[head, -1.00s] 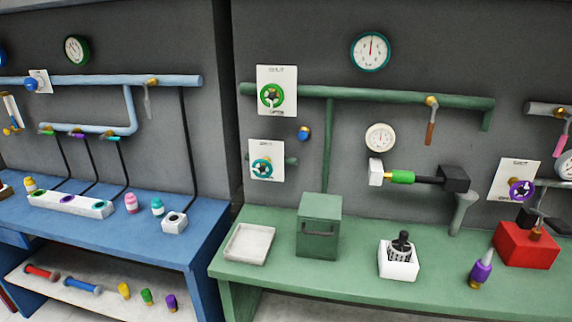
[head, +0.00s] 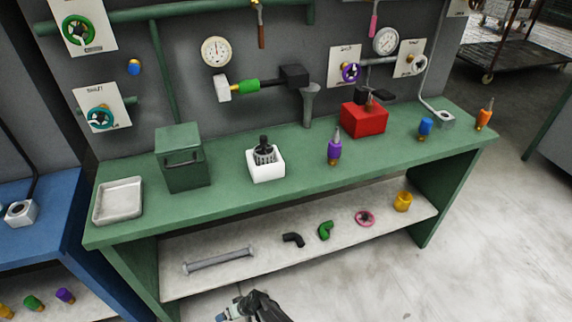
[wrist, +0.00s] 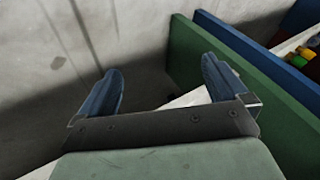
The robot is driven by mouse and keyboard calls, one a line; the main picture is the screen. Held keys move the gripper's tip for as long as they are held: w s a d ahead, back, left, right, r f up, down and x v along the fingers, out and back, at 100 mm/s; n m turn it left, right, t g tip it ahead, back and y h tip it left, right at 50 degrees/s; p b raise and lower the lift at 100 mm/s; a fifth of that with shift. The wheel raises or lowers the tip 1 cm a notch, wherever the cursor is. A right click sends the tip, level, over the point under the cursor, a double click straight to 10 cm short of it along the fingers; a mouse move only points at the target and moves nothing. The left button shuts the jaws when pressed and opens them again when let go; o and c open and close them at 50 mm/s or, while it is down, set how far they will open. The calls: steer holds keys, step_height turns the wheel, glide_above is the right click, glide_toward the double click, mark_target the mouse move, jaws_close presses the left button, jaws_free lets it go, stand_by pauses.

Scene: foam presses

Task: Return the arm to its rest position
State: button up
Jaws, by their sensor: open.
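My gripper (wrist: 165,88) is open in the wrist view, with two blue fingers spread apart and nothing between them. Beyond it are pale floor and the green end panel of a bench. In the head view, part of my arm and gripper (head: 236,309) shows at the bottom edge, in front of and below the green bench (head: 225,195). The fingertips are not clear there. The gripper touches nothing that I can see.
The green bench holds a tray (head: 118,201), a green box (head: 181,157), a white holder (head: 266,165), a purple bottle (head: 334,149) and a red box (head: 364,120). Its lower shelf (head: 270,262) carries a grey bar and fittings. Floor at the right (head: 480,230) is clear.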

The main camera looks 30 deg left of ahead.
steer(key=w+d+r+m+g+h, duration=0.1)
steer(key=w+d+m+h, duration=0.15)
steer(key=d, duration=1.35)
steer(key=w+d+m+h, duration=0.2)
steer(key=w+d+m, duration=0.15)
steer(key=d, duration=1.25)
steer(key=s+d+r+m+g+h, duration=0.1)
steer(key=s+d, duration=0.4)
steer(key=d, duration=0.7)
steer(key=s+d+r+m+g+h, duration=0.1)
steer(key=s+d+r+m, duration=0.3)
steer(key=d, duration=0.8)
steer(key=shift+s+d+r+g, duration=0.4)
steer(key=shift+s+r+g, duration=0.25)
steer(key=shift+r+g, duration=0.25)
steer(key=shift+c, duration=0.4)
